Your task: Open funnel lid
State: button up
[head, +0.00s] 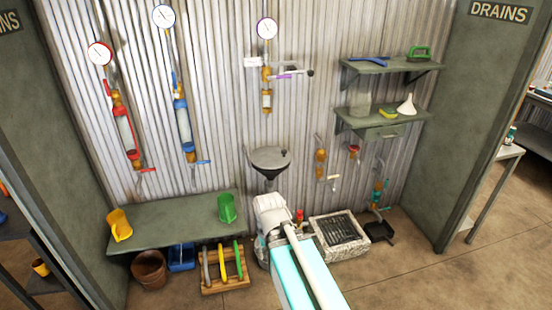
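The funnel (271,171) is mounted on the corrugated wall at the middle of the head view, and its cone narrows downward. A dark grey round lid (268,159) lies flat over its top and looks shut. A small dark knob (284,153) stands on the right side of the lid. My white arm reaches up from the bottom of the view and ends in front of and below the funnel, apart from the lid. My gripper cannot be made out; my own arm seems to hide it. The funnel's lower end is partly hidden behind my arm.
A pipe with a gauge (267,28) and valve ends above the funnel. A green bench (175,222) with yellow and green jugs stands left. Wall shelves (385,118) are at right. A grey grated basin (340,236) sits on the floor right of my arm.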

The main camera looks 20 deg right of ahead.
aim_at(270, 157)
jog(key=u, duration=0.35)
jog(key=k, duration=0.85)
jog(key=u, duration=0.2)
jog(key=i, duration=1.45)
jog(key=z, duration=0.8)
jog(key=i, duration=0.85)
jog(key=z, duration=0.5)
